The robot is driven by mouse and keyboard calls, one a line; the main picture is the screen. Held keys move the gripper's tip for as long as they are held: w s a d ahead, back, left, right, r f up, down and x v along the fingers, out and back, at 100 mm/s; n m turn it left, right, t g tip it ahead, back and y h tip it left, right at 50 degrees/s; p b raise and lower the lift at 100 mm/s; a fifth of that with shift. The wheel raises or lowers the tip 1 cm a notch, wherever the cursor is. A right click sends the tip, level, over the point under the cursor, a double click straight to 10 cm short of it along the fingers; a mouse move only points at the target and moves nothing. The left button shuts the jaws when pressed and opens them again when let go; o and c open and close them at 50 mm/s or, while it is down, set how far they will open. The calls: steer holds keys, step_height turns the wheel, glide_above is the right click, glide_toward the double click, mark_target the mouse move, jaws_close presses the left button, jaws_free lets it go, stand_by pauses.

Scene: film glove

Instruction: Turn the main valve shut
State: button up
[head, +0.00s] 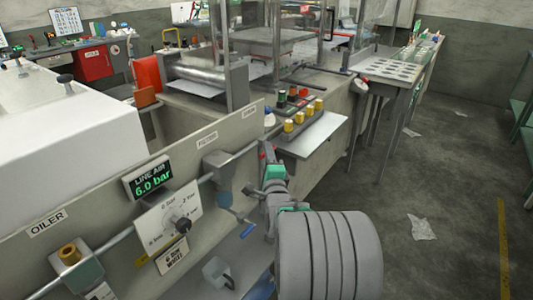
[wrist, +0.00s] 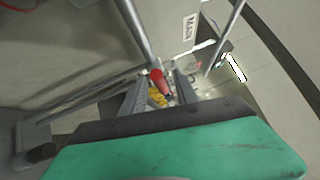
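The main valve shows as a red part (wrist: 157,77) on a grey pipe in the wrist view, near the MAIN label (wrist: 189,27). A yellow piece (wrist: 157,97) shows just below the red part. My gripper (wrist: 161,84) has its two grey fingers apart, one on each side of the red and yellow parts; I see no clear contact. In the head view my arm reaches to the right end of the panel, and a bit of red (head: 263,154) shows by the gripper, which hides most of the valve. The line air display (head: 148,182) reads 6.0 bar.
A machine with yellow buttons (head: 300,117) stands behind. The floor at right is mostly clear, with scraps (head: 422,228).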

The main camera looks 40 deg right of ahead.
steer(key=shift+w+d+r, duration=0.1)
steer(key=shift+w+d, duration=0.15)
steer(key=shift+w, duration=0.25)
jaws_close()
stand_by(1.1)
